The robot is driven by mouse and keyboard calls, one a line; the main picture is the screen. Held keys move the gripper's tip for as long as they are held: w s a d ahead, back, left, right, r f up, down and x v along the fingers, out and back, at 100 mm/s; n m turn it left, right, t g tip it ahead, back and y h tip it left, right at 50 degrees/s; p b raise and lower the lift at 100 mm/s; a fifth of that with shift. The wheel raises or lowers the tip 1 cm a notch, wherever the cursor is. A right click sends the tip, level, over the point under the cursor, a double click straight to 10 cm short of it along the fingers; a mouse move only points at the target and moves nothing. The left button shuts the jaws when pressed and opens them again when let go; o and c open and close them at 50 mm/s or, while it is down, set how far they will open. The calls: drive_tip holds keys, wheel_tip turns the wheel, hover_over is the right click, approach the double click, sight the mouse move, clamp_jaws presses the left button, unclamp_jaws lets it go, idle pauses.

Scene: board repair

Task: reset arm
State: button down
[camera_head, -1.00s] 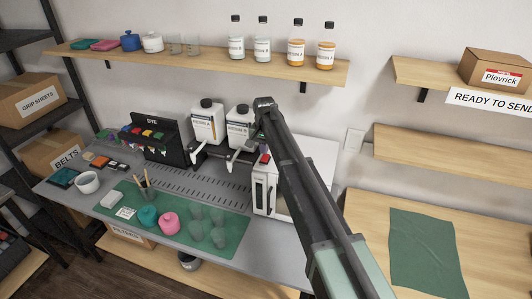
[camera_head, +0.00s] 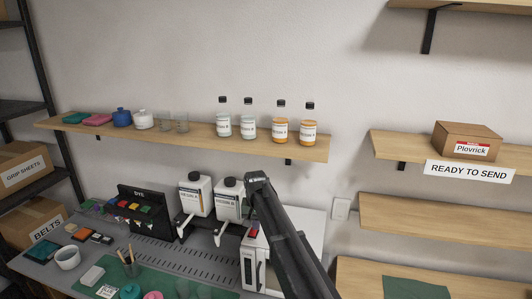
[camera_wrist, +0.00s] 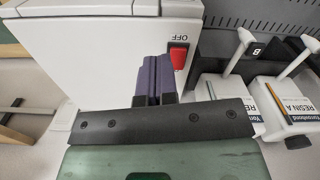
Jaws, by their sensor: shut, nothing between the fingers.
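My arm reaches up from the lower right of the head view, its dark upper end beside the second resin dispenser; my gripper is hidden there. In the wrist view my gripper (camera_wrist: 153,78) shows as two purple-grey fingers closed together, with nothing between them. It is in front of or above a white machine (camera_wrist: 85,55) with a red switch (camera_wrist: 178,57) marked OFF. I cannot tell how far apart they are. The white machine also shows in the head view (camera_head: 254,262), partly covered by my arm.
Two resin dispensers (camera_head: 197,197) stand left of my arm, beside a black dye rack (camera_head: 150,212). A wall shelf (camera_head: 200,137) above holds jars, glasses and bottles (camera_head: 280,122). A cardboard box (camera_head: 467,142) sits on the right shelf. The middle right shelf (camera_head: 450,218) is bare.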

drive_tip(key=s+d+f+b, duration=0.3)
drive_tip(key=s+d, duration=0.8)
drive_tip(key=s, duration=0.5)
drive_tip(key=s+d+f+b, duration=0.3)
drive_tip(key=s+d, duration=0.8)
drive_tip(key=s, duration=0.5)
drive_tip(key=shift+f, duration=0.35)
drive_tip(key=c, duration=1.8)
unclamp_jaws()
drive_tip(key=shift+w, duration=0.1)
